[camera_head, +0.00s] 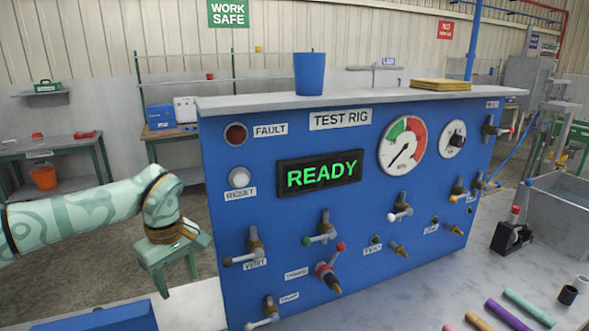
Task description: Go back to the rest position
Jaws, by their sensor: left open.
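My left gripper (178,272) comes in from the left on a pale green patterned arm. Its jaws point down and are open, with nothing seen between them. It is in front of the left edge of the blue test rig (225,215), apart from the valves as far as I can tell. The rig's display (320,174) reads READY in green. Several valves with coloured handles sit on its front. My right gripper is not in view.
Coloured hose pieces (505,314) lie on the grey bench at the lower right. A black block (511,238) and a grey sink (562,208) stand behind them. A blue object (108,318) is at the lower left. A blue cup (309,74) stands on the rig's top.

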